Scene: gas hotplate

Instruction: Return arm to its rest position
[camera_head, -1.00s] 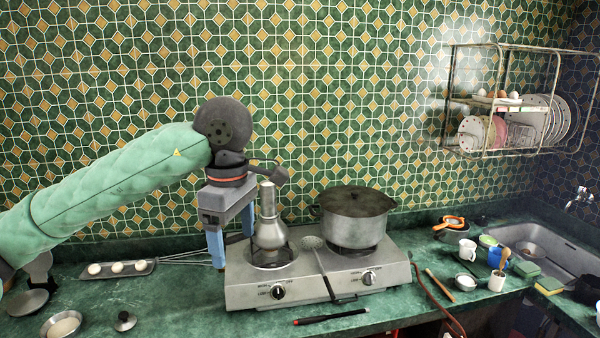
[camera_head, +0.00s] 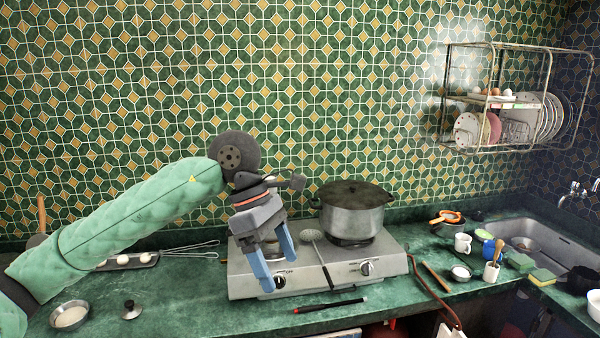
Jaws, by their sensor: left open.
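My left arm (camera_head: 140,215) comes in from the left in its green padded sleeve. Its gripper (camera_head: 280,275) hangs tilted with blue fingers apart, in front of the left side of the gas hotplate (camera_head: 385,262). A large lidded pot (camera_head: 352,215) stands on the right burner. My right gripper is not in view.
A red and black pen-like tool (camera_head: 330,306) lies in front. A tray (camera_head: 103,266) with white round items, a bowl (camera_head: 70,316) and a small lid (camera_head: 132,310) sit at left. Mugs (camera_head: 463,243) and the sink (camera_head: 550,238) are at right.

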